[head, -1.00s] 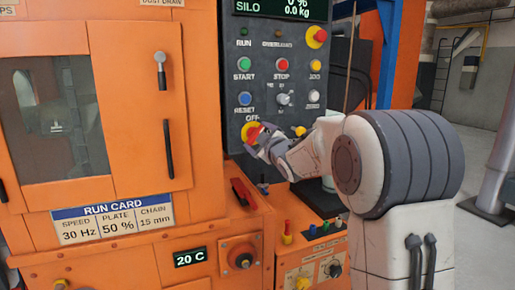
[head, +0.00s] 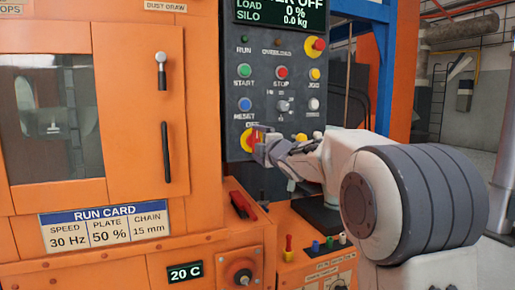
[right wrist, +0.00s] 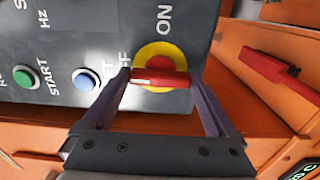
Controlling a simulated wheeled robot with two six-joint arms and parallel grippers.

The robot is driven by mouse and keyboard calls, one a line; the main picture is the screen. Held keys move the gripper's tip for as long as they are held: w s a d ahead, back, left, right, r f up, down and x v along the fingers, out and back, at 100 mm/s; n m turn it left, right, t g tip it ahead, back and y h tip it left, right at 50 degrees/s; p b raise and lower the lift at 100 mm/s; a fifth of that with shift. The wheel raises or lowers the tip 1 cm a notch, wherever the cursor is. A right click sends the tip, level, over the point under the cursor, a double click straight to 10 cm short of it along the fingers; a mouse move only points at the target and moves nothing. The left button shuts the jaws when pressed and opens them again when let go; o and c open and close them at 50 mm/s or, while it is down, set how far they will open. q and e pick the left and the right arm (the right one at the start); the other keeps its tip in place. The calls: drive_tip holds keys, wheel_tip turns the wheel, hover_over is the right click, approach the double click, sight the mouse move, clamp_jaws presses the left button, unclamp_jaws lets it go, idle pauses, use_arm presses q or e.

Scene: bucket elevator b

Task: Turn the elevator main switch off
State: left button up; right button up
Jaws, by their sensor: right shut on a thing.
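The main switch (head: 248,137) is a red handle on a yellow disc, low on the dark control panel, partly hidden by my right gripper (head: 261,146). In the right wrist view the red handle (right wrist: 160,77) lies across the yellow disc (right wrist: 158,53), with one end towards the OFF label and the ON label off to its side. My right gripper (right wrist: 160,82) is shut on this handle, one fingertip at each end. The panel display (head: 272,12) has a partly cut-off line ending in "ER OFF". My left gripper is not in view.
Above the switch are the blue reset button (head: 245,104), green start button (head: 244,70) and red stop button (head: 282,72). A red lever (head: 242,205) sits below on the orange cabinet. A lower console (head: 315,262) with small coloured knobs stands under my right arm.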

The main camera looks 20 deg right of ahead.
idle(0.3)
drive_tip(key=o, duration=1)
drive_tip(key=s, duration=1)
drive_tip(key=shift+s+d, duration=0.15)
drive_tip(key=shift+s, duration=0.05)
